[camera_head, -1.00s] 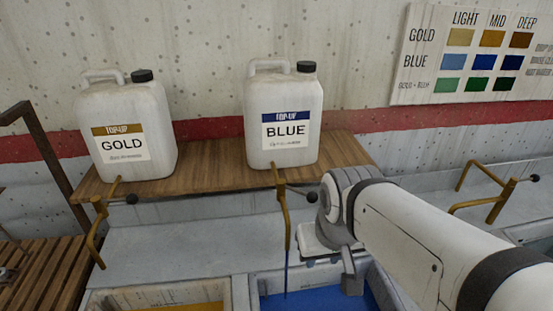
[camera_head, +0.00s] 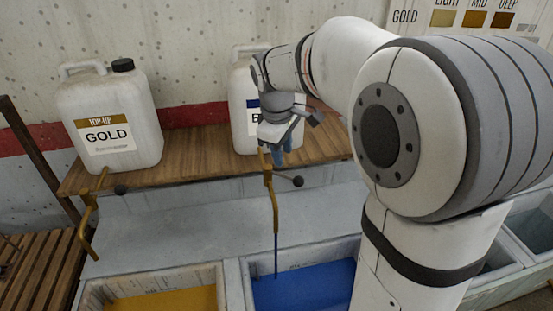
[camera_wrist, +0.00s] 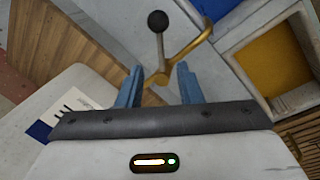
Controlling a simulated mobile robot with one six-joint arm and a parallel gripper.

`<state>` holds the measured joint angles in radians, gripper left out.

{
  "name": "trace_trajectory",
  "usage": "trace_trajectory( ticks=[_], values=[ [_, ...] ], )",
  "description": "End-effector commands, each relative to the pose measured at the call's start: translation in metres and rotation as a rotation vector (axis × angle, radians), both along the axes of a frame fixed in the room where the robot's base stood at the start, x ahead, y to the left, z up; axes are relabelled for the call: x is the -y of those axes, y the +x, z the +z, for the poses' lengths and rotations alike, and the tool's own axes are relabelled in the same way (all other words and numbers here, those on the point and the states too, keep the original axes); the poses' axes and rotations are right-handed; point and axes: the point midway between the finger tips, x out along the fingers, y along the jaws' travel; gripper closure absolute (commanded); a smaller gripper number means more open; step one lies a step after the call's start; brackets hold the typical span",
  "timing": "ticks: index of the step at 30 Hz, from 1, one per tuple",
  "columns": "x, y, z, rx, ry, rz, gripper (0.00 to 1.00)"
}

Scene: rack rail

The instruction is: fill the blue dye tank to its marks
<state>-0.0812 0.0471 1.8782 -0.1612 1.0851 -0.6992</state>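The blue dye tank (camera_head: 240,285) is at the bottom middle of the head view, with blue dye (camera_head: 305,288) in it. The brass blue tap (camera_head: 272,195) hangs above it, and a thin blue stream (camera_head: 276,257) runs from its spout into the tank. Its lever with a black ball (camera_head: 297,181) points right; the ball also shows in the wrist view (camera_wrist: 158,21). My gripper (camera_head: 277,150) is above the tap, in front of the BLUE jug (camera_head: 241,110). Its blue fingers are apart and empty in the wrist view (camera_wrist: 160,70). I cannot make out the tank's marks.
The GOLD jug (camera_head: 108,120) stands on the wooden shelf (camera_head: 190,150), with its own tap (camera_head: 90,212) above the gold tank (camera_head: 95,290). My arm hides the right side. A colour chart (camera_head: 470,18) hangs on the wall.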

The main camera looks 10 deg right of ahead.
Motion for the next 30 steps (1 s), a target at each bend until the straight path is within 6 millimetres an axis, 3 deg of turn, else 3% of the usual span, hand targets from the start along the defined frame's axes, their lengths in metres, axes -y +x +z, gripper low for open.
trace_trajectory(
  ticks=[13, 24, 30],
  values=[
    [0.008, 0.009, -0.063, -0.002, 0.001, -0.002, 0.67],
    [0.009, 0.01, -0.07, 0.001, 0.001, -0.001, 0.67],
    [0.008, 0.01, -0.07, 0.0, 0.002, -0.001, 0.83]
  ],
)
